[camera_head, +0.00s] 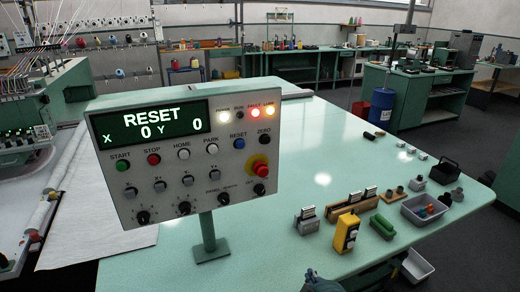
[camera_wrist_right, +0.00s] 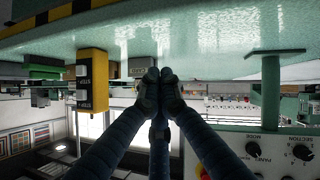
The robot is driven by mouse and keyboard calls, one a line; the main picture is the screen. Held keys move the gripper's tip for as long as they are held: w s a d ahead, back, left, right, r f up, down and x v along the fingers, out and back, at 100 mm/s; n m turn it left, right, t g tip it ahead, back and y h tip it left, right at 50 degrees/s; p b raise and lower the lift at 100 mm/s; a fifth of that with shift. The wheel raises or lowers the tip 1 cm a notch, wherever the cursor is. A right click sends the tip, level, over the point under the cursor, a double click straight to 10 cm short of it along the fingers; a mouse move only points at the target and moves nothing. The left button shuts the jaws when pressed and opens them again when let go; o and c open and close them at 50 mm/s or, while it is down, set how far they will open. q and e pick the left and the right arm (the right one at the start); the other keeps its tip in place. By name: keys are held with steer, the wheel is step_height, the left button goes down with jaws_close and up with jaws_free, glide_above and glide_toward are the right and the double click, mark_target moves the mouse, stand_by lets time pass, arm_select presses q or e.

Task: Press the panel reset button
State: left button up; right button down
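The control panel (camera_head: 130,182) stands on a post on the green table. Its screen (camera_head: 150,122) reads RESET, X 0, Y 0. The blue RESET button (camera_head: 239,143) is in the upper button row, between the white PARK button and the black ZERO button. FAULT and another lamp beside it glow. My right gripper (camera_head: 313,274) is low at the bottom edge, right of the panel and apart from it. In the right wrist view, which looks upside down, its fingertips (camera_wrist_right: 160,73) are together and empty; part of the panel (camera_wrist_right: 250,150) shows at lower right. My left gripper is out of view.
A yellow switch box (camera_head: 346,232) stands near my right gripper, and also shows in the wrist view (camera_wrist_right: 92,80). A red emergency knob (camera_head: 260,168) sits below the blue button. A grey bin (camera_head: 425,222) and small holders stand at right. The table behind the panel is clear.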

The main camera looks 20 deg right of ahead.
steer(key=w+d+r+n+t, duration=0.1)
steer(key=w+d+r+t, duration=0.15)
steer(key=r, duration=0.35)
steer(key=w+d+r+n+t, duration=0.1)
steer(key=w+r+t, duration=0.1)
steer(key=w+r, duration=0.3)
steer(key=w+a+r+n+t+y, duration=0.1)
steer(key=w+r+n+t+y, duration=0.2)
steer(key=r, duration=0.6)
steer(key=a+r+n+t+y, duration=0.2)
steer(key=r+n+y, duration=0.25)
steer(key=r, duration=0.45)
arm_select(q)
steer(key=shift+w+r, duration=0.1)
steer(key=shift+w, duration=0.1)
arm_select(e)
steer(key=s+a+r+n+g+y, duration=0.2)
steer(key=a+r+n+g+y, duration=0.2)
steer(key=n+g+y, duration=0.4)
steer(key=a+n, duration=0.1)
steer(key=n, duration=0.6)
steer(key=shift+s, duration=0.15)
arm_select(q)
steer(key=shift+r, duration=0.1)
